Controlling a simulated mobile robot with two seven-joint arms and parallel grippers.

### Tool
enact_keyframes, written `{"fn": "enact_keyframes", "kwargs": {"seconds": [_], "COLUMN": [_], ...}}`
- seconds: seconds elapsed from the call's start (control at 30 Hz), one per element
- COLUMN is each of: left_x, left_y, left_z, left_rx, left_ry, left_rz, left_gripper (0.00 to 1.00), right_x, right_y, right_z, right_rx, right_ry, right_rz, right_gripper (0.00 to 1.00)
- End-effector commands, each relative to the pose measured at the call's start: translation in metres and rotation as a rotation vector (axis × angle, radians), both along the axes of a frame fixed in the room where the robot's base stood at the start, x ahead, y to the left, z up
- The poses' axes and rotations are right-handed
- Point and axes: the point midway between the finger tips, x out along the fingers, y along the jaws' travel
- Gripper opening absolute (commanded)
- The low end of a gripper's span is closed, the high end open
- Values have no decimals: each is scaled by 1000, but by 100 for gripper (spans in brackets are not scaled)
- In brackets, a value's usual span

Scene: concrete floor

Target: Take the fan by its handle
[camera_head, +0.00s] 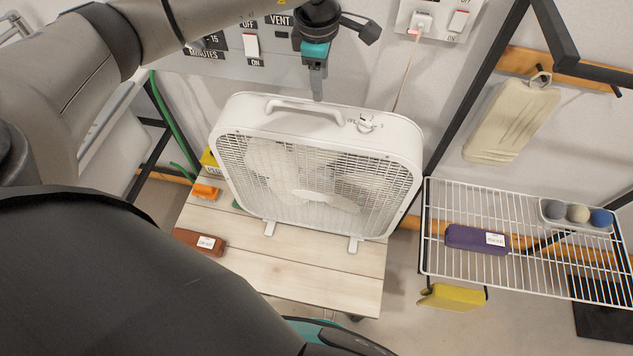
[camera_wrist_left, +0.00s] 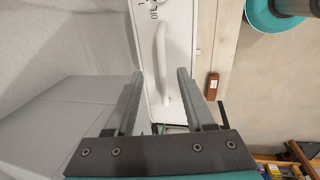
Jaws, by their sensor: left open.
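The white box fan (camera_head: 315,170) stands upright on two feet on a light wooden plank top. Its handle (camera_head: 303,107) is a white raised bar along the top edge, left of the control knob (camera_head: 368,122). My left gripper (camera_head: 318,97) points down just above and behind the top of the fan, near the right end of the handle. In the left wrist view, my open gripper (camera_wrist_left: 159,75) has one finger on each side of the handle (camera_wrist_left: 161,60) as pictured. Contact and exact depth cannot be told. My right gripper is not in view.
The plank top (camera_head: 330,278) also holds a brown block (camera_head: 200,242) and an orange block (camera_head: 206,191). A wall panel with switches (camera_head: 252,46) and a plugged-in cord (camera_head: 408,70) are behind the fan. A white wire rack (camera_head: 520,270) stands at right.

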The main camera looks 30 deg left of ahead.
Motion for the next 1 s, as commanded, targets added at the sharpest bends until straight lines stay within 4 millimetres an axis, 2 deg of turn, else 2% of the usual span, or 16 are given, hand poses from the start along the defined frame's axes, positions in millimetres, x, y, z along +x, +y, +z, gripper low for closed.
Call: {"fn": "enact_keyframes", "kwargs": {"seconds": [0.1,0.33,0.6,0.73,0.93,1.0], "left_x": [3,5,9,11,11,11], "left_y": [0,2,6,6,7,7], "left_z": [-17,-32,-69,-76,-76,-76], "left_rx": [-2,-2,-3,-2,-2,-2], "left_ry": [1,3,1,0,0,0], "left_rz": [0,0,1,0,-1,0], "left_gripper": [54,54,54,54,54,47], "right_x": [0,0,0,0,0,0], "right_y": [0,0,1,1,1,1], "right_z": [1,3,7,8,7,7], "right_rx": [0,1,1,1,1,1], "right_ry": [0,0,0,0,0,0], "right_rz": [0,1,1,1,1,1], "right_gripper": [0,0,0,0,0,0]}}
